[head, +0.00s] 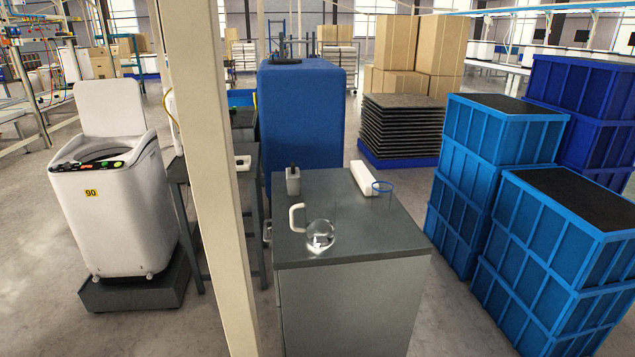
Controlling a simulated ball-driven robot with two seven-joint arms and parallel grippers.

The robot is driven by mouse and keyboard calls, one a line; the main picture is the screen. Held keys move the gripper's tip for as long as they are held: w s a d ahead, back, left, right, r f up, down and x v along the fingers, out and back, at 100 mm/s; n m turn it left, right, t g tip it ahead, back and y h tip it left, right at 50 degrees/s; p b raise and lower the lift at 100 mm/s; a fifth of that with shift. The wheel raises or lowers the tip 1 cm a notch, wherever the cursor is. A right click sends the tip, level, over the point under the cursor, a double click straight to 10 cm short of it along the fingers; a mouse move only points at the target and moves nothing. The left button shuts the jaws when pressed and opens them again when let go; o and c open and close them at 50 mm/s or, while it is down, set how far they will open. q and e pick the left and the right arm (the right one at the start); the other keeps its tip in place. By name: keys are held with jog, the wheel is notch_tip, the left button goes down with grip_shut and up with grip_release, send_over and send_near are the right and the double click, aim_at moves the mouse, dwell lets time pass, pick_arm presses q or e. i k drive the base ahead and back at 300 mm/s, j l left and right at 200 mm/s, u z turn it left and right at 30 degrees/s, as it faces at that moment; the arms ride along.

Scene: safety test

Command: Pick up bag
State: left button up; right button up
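I cannot make out a bag for certain in the head view. A grey cabinet (365,245) stands in front of me. Neither of my grippers shows in the view.
A beige post (208,150) rises just left of the cabinet. A white washer-like machine (110,200) stands at left on a dark base. Blue crates (560,265) are stacked at right. A tall blue block (300,115) stands behind the cabinet.

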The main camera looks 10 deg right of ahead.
aim_at(292, 179)
jog(key=l, duration=0.3)
jog(key=j+z, duration=0.1)
jog(key=z, duration=1.1)
jog(key=j+z, duration=0.35)
jog(key=j, duration=0.2)
jog(key=j+z, duration=0.35)
jog(key=j, duration=0.2)
jog(key=j+z, duration=0.4)
jog(key=k+j+z, duration=0.2)
jog(key=j+z, duration=0.15)
jog(key=j, duration=0.25)
